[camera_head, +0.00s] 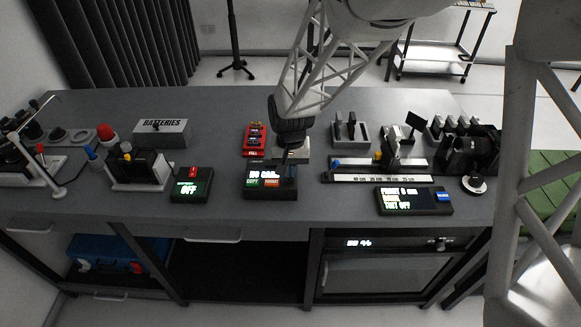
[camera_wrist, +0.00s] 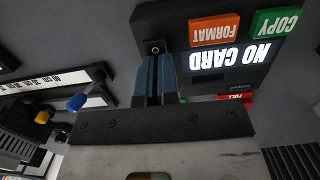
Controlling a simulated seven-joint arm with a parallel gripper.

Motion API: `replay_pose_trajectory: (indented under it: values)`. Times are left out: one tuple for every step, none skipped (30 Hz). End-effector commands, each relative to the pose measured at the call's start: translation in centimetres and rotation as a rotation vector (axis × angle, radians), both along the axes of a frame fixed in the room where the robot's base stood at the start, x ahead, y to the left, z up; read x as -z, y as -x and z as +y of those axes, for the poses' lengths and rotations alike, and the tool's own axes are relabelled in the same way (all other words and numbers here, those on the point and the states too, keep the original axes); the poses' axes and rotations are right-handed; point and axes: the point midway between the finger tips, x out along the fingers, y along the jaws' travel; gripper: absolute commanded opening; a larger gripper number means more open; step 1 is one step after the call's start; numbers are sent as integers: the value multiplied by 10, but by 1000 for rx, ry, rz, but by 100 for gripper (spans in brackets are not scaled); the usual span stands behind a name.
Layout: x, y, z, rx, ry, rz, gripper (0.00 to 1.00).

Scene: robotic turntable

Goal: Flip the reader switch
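The reader (camera_head: 258,193) is a black box with a lit display reading "NO CARD", a green COPY button and an orange FORMAT button. It shows upside down in the wrist view (camera_wrist: 219,76). A small round fitting (camera_wrist: 155,47), perhaps the base of the reader switch, sits on its dark surface beside the buttons; no lever is clearly visible. My gripper (camera_head: 290,178) is over the right end of the reader. In the wrist view my gripper's blue-grey fingers (camera_wrist: 156,66) are together, with their tips right at the fitting. I cannot tell whether they touch it. Nothing shows held between them.
A red holder (camera_head: 253,152) stands behind the reader. A box with an "OFF" display (camera_head: 190,188) is to its left, a ruler rail (camera_head: 382,178) and another display box (camera_head: 412,209) to its right. A BATTERIES box (camera_head: 161,133) stands at back left. The back of the table is mostly clear.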

Motion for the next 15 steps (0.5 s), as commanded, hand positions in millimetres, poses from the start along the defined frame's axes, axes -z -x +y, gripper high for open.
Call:
replay_pose_trajectory:
  values:
    - [13, 13, -3, 0, 9, 32, 0]
    - [13, 13, -3, 0, 9, 32, 0]
    - [13, 13, -3, 0, 10, 32, 0]
    - [13, 13, -3, 0, 10, 32, 0]
    - [13, 13, -3, 0, 10, 32, 0]
    - [13, 13, -3, 0, 10, 32, 0]
    - [13, 13, -3, 0, 10, 32, 0]
    - [13, 13, -3, 0, 10, 32, 0]
    - [13, 13, -3, 0, 10, 32, 0]
    - [13, 13, -3, 0, 10, 32, 0]
    - [12, 13, -3, 0, 10, 32, 0]
    - [12, 13, -3, 0, 9, 32, 0]
    - [11, 12, -3, 0, 9, 32, 0]
    - [10, 12, -3, 0, 9, 31, 0]
    - [8, 12, -3, 0, 9, 31, 0]
